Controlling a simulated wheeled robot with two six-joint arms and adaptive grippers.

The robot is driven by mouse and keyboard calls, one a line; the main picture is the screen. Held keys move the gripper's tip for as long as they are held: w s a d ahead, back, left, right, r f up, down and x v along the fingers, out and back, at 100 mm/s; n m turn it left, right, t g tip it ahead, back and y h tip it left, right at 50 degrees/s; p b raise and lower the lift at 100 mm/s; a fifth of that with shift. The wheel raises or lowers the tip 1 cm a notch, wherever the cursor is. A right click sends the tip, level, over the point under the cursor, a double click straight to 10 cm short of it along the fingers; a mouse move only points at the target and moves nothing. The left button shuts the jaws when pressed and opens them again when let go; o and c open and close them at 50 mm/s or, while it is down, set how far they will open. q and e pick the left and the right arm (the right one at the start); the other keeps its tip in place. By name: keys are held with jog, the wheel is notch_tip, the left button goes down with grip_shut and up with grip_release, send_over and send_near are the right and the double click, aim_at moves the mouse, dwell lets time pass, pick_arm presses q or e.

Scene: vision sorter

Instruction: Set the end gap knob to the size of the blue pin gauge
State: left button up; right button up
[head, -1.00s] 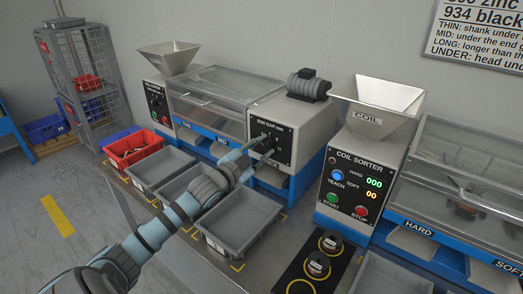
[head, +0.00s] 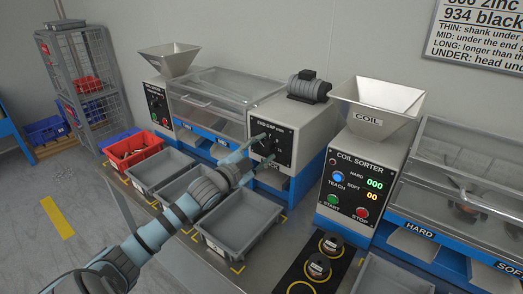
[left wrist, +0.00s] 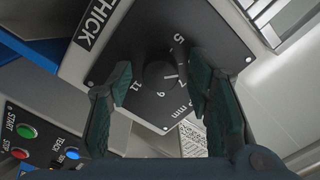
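The end gap knob (left wrist: 158,75) is a dark round knob on the black dial plate of the END GAP machine (head: 284,125). In the left wrist view its white pointer mark points close to the 7, among the numbers 5, 7, 9 and 11. My left gripper (left wrist: 163,92) is open, with one dark green finger on each side of the knob and gaps between. In the head view the left gripper (head: 262,150) is in front of the dial plate and hides part of it. I cannot make out a blue pin gauge. My right gripper is not in view.
Grey bins (head: 239,245) and a red bin (head: 112,156) stand along the bench front. The coil sorter (head: 345,208) with its buttons stands right of the END GAP machine. A black strip (head: 335,270) with dark round pieces lies in front of it.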

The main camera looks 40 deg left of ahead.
pick_arm(q)
notch_tip(320, 180, up, 10)
jog(key=shift+s+r, duration=0.1)
dwell(0.4)
